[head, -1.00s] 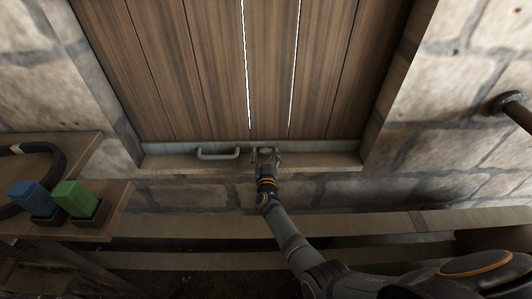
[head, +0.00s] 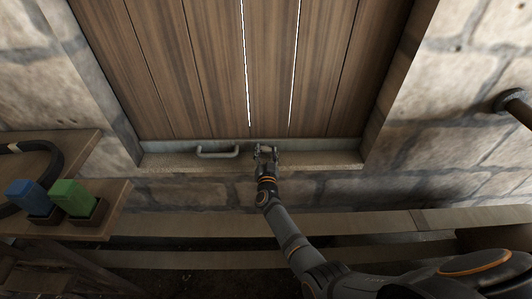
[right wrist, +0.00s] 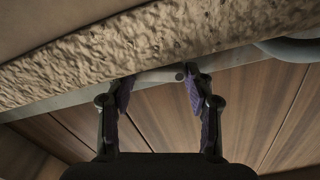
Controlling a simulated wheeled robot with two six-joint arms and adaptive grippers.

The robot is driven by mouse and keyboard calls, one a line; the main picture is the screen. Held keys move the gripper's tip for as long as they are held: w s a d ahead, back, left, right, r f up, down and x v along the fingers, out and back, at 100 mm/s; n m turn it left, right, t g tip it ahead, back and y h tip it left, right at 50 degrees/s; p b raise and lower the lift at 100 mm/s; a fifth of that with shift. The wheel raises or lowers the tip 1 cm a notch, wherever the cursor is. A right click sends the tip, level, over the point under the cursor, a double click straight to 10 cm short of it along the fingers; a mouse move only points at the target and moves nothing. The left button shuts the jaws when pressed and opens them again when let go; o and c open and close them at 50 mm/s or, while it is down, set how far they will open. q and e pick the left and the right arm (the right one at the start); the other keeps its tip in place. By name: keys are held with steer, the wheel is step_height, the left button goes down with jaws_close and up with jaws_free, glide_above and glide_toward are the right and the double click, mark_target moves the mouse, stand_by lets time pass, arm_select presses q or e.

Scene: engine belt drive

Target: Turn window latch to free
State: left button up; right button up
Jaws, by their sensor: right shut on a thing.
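The window is a wooden plank panel (head: 215,70) set in a stone opening. The latch (right wrist: 160,76) shows in the right wrist view as a short pale grey bar with a round dark end, along the panel's metal edge strip. My right gripper (head: 267,150) is at the bottom edge of the panel. In the head view the gripper mostly hides the latch. My left gripper is not in view.
A grey bar handle (head: 217,154) is on the panel's bottom edge, left of my right gripper. A stone sill (head: 330,161) runs just below. At left a shelf carries a blue block (head: 25,193) and a green block (head: 72,197). A pipe (head: 514,106) juts out at right.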

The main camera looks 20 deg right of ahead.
steer(key=shift+m+b, duration=0.3)
steer(key=shift+m, duration=1.3)
steer(key=o, duration=1.1)
